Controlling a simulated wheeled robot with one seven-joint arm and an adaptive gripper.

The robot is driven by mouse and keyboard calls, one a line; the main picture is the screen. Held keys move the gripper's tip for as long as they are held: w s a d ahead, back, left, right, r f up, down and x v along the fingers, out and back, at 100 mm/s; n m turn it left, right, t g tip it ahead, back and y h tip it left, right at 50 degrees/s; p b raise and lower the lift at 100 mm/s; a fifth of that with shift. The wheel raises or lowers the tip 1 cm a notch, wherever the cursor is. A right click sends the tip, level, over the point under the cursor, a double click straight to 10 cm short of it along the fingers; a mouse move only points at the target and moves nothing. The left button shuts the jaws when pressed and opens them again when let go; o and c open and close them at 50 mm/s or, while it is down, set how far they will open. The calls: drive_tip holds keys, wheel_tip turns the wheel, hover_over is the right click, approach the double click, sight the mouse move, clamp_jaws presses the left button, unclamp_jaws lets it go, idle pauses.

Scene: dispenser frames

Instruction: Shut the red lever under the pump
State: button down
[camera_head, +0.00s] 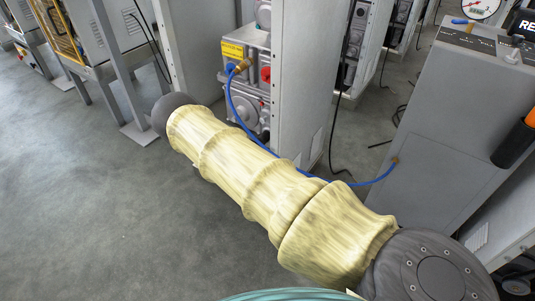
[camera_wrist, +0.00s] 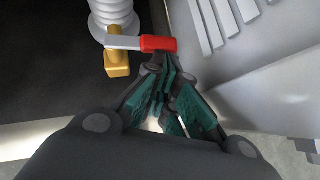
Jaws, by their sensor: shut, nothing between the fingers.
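The red lever (camera_wrist: 158,44) shows in the wrist view near the top middle. It has a grey metal shank (camera_wrist: 122,42) running left above a brass fitting (camera_wrist: 117,66), below a white ribbed part (camera_wrist: 112,12). My gripper (camera_wrist: 165,70) is shut and empty, with its dark fingers and green pads just below the lever's right end. I cannot tell whether the tips touch the lever. In the head view, the grey pump (camera_head: 246,98) stands inside a frame behind my arm; my gripper and the lever cannot be made out there.
A blue hose (camera_head: 240,118) runs from the pump behind my arm to a grey cabinet (camera_head: 440,130) on the right. Grey frame posts (camera_head: 300,80) stand beside the pump. The floor (camera_head: 90,200) on the left is clear. A pale ribbed panel (camera_wrist: 270,60) lies right of my fingers.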

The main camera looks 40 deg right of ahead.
drive_tip(key=shift+s+d, duration=0.2)
drive_tip(key=shift+d, duration=0.1)
drive_tip(key=shift+w+a, duration=0.1)
drive_tip(key=shift+w, duration=0.1)
idle(0.5)
drive_tip(key=shift+w+a+b, duration=0.25)
drive_tip(key=shift+w+b, duration=0.1)
drive_tip(key=shift+w, duration=0.2)
drive_tip(key=s+a+r+p, duration=0.3)
drive_tip(key=a+r, duration=0.3)
drive_tip(key=a, duration=0.5)
drive_tip(key=shift+s+r+p, duration=0.2)
drive_tip(key=shift+r+p, duration=0.1)
